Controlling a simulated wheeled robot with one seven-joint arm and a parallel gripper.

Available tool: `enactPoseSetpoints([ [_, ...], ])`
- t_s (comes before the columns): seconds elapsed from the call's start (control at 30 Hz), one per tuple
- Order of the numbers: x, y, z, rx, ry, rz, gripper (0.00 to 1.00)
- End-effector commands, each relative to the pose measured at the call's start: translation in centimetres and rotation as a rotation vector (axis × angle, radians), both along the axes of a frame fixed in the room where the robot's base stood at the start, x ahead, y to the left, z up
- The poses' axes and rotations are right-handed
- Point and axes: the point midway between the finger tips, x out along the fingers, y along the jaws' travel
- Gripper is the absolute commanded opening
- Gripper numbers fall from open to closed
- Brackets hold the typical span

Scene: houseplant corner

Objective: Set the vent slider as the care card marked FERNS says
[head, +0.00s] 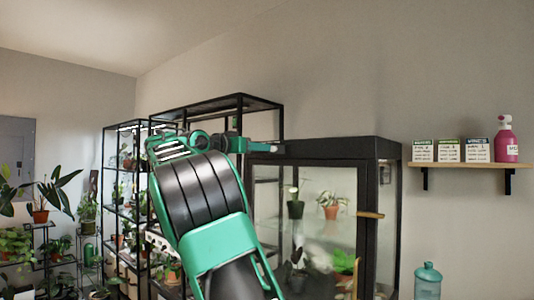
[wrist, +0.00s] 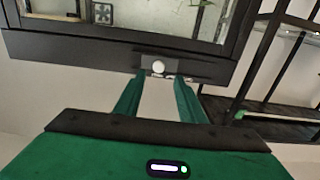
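The vent slider shows in the wrist view as a small pale round knob (wrist: 158,67) on a dark plate (wrist: 190,70) on the cabinet's black frame. My gripper (wrist: 159,80) is open, its two green fingers apart, with the knob just beyond and between the tips; contact cannot be told. In the head view my gripper (head: 276,147) is at the upper left of the black-framed glass cabinet (head: 330,149), and the knob cannot be made out. Three care cards stand on the wall shelf: left (head: 422,151), middle (head: 448,151) and right (head: 476,151). Their headings are too small to read.
The wooden wall shelf (head: 455,165) also holds a pink spray bottle (head: 506,143). Potted plants stand inside the cabinet, whose door has a wooden handle (head: 370,215). A black plant rack (head: 118,180) is behind my arm. A teal bottle (head: 428,282) stands at the lower right.

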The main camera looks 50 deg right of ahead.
Motion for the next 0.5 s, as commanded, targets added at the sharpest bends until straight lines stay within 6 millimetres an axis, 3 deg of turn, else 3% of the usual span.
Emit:
enactPoseSetpoints([
  [0.2,0.1,-4.0,-0.1,0.001,0.001,-0.005,0.36],
  [0.5,0.4,-6.6,-0.1,0.003,0.001,-0.002,0.36],
])
